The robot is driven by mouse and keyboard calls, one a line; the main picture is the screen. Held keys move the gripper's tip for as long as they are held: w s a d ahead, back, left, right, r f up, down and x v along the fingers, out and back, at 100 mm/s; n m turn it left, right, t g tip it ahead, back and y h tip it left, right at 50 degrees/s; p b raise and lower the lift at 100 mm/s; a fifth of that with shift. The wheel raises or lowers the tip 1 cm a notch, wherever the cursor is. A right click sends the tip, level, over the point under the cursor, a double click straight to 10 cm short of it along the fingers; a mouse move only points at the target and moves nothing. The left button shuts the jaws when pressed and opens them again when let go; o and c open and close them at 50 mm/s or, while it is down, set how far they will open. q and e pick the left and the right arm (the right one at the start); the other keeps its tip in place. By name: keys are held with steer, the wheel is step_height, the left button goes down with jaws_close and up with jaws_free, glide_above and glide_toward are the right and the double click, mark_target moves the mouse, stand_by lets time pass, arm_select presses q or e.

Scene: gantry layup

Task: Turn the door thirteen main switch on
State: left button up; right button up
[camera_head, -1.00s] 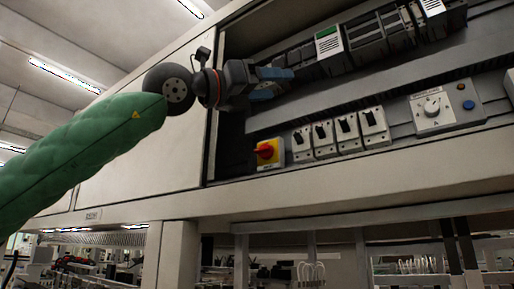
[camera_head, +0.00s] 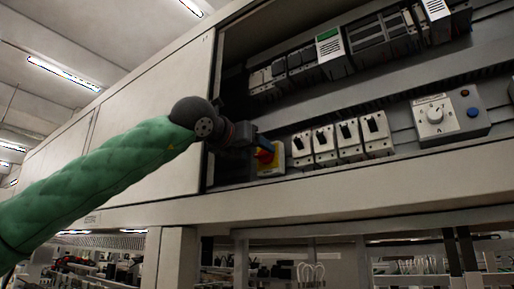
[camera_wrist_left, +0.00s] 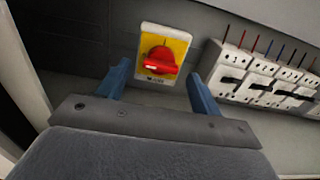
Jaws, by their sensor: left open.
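The main switch is a red rotary handle (camera_wrist_left: 160,61) on a yellow plate (camera_wrist_left: 179,45) with a pale surround, mounted at the lower left of the open cabinet. In the head view its yellow plate (camera_head: 275,162) is partly hidden by my left gripper (camera_head: 264,147). In the left wrist view my left gripper (camera_wrist_left: 157,85) is open, its two blue fingers apart on either side of the switch's lower part. The handle's grip lies roughly level in that view. I cannot tell whether the fingers touch it. My right gripper is in no view.
Several white breakers (camera_head: 349,140) stand in a row right of the switch. A box with a round dial (camera_head: 434,115) and a blue button is farther right. Modules (camera_head: 333,52) line the rail above. The cabinet's lower ledge (camera_head: 330,196) runs below.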

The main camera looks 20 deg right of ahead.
arm_select(q)
steer(key=shift+x, duration=0.9)
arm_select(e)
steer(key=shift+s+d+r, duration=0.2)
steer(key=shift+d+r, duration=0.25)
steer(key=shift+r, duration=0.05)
arm_select(q)
steer(key=c, duration=1)
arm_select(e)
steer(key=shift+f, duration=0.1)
